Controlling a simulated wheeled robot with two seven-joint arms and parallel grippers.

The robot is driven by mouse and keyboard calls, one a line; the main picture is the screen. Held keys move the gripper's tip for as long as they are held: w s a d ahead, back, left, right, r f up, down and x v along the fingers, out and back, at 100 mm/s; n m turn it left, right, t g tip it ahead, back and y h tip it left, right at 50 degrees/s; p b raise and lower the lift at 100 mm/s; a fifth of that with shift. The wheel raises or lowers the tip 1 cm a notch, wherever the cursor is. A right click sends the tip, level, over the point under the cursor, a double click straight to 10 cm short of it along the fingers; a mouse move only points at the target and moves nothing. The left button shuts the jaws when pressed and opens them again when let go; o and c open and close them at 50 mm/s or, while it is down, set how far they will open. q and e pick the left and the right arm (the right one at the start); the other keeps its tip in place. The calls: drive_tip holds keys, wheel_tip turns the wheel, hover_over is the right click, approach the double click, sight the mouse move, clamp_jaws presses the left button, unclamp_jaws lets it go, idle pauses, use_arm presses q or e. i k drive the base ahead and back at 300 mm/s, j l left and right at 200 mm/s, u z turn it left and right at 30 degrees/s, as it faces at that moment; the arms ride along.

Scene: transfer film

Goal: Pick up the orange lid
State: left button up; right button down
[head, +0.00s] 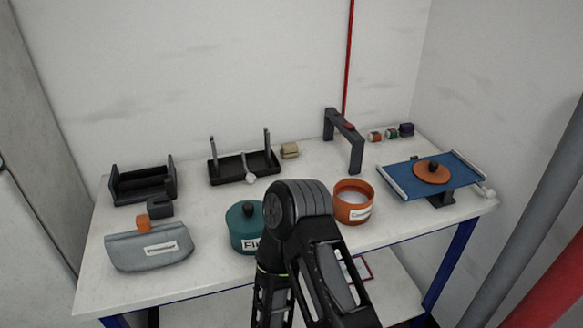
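The orange lid (423,174) has a dark knob on top. It lies flat on a blue board (463,179) at the right end of the table, and nothing touches it from above. An open orange pot (353,210) with a white label stands to its left, with pale contents inside. A black arm of mine rises from the bottom middle and bends at a round joint, in front of the table. I cannot tell which arm it is. Neither gripper's fingers show in the head view.
A teal lidded pot (243,231) stands left of my arm, partly hidden. A grey pouch (150,247), black stands (144,184) and a dark arch (344,137) are on the white table (215,268). Small coloured items (391,133) sit at the back right. The front left centre is clear.

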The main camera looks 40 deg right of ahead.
sight(431, 172)
drive_tip(key=z, duration=1.75)
